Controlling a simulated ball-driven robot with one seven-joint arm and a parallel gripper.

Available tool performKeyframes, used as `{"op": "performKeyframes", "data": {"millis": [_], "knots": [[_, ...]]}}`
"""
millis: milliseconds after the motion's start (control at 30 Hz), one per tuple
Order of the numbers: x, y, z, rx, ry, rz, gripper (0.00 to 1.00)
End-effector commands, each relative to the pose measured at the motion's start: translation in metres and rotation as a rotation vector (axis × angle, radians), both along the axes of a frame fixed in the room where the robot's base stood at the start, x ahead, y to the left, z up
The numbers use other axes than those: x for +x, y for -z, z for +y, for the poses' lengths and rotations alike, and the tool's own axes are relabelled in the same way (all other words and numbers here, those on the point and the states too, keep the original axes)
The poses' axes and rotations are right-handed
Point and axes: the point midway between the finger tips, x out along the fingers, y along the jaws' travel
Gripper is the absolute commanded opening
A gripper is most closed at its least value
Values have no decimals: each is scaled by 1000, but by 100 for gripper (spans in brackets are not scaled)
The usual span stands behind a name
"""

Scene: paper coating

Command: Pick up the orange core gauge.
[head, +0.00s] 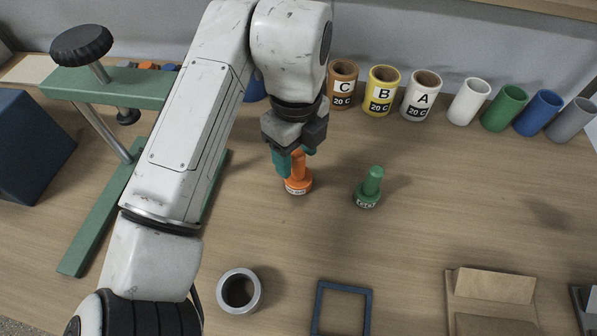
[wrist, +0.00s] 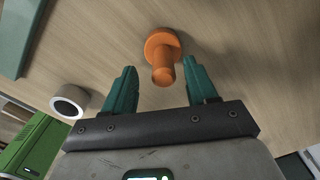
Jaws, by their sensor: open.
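The orange core gauge (head: 297,184) stands upright on the wooden table, a wide labelled base with a narrower stem. My gripper (head: 298,164) is above it in the head view, its teal fingers partly hiding the stem. Whether a finger touches the stem cannot be told.
A green gauge (head: 369,188) stands close on the right. Several cups, among them cup C (head: 342,92) and cup A (head: 420,102), line the back. A grey ring (head: 257,296) and a blue frame (head: 343,287) lie in front. A green clamp stand (head: 105,90) is left.

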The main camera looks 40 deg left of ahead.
Motion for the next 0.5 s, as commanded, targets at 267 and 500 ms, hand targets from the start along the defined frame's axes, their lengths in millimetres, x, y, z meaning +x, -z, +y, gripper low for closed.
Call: {"op": "performKeyframes", "data": {"millis": [267,500], "knots": [[4,36,-1,-1,-1,2,57],[4,40,0,1,-1,0,57]]}}
